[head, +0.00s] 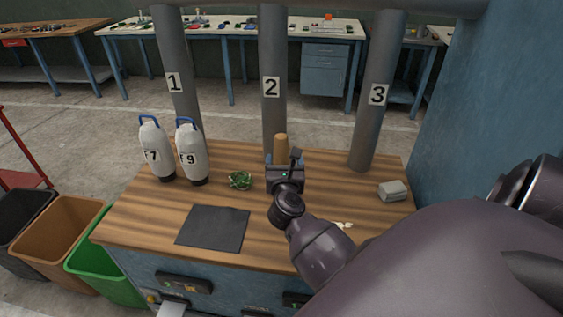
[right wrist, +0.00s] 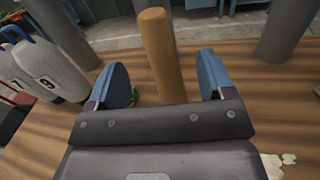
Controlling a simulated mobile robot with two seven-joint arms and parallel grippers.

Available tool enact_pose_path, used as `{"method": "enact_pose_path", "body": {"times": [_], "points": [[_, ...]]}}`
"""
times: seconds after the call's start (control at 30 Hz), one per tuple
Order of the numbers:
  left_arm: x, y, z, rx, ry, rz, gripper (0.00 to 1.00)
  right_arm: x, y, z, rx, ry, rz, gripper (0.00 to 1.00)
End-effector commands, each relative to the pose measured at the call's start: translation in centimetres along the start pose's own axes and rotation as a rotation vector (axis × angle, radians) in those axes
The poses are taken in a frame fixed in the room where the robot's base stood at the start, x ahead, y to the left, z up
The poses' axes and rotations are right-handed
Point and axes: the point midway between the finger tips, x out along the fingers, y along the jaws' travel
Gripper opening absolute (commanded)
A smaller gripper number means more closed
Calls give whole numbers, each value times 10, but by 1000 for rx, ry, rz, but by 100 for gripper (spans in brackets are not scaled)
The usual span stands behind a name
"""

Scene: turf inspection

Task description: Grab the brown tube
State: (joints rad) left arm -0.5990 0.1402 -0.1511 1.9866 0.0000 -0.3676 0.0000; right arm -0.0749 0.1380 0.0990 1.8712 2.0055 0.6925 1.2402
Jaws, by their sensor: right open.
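The brown tube (head: 281,146) stands upright on the wooden table, in front of the pipe marked 2. My right gripper (head: 284,165) is in front of it and hides its lower part in the head view. In the right wrist view the brown tube (right wrist: 162,55) rises between the two blue fingers of my right gripper (right wrist: 165,82), with space on both sides. The fingers are open and apart from the tube; how far the tube sits beyond the fingertips is hard to tell. My left gripper is not in view.
Two white bottles (head: 193,153) marked 7 and 9 stand at the left. A green plant-like clump (head: 240,180), a black mat (head: 213,228) and a grey block (head: 392,191) lie on the table (head: 140,215). Pipes 1 and 3 (head: 376,95) stand behind. Bins (head: 107,262) are left.

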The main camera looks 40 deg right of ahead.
Motion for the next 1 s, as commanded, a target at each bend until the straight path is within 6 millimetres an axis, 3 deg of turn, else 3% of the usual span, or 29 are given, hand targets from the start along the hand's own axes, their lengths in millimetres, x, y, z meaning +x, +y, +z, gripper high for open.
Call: {"method": "enact_pose_path", "body": {"times": [0.33, 0.63, 1.0], "points": [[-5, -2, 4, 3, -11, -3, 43, 44, 0, 0, 18, 7, -4, 75], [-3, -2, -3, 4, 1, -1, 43, 64, 2, 0, 16, 6, -4, 75], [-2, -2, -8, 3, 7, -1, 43, 106, 6, -2, 16, 7, -4, 75]]}}
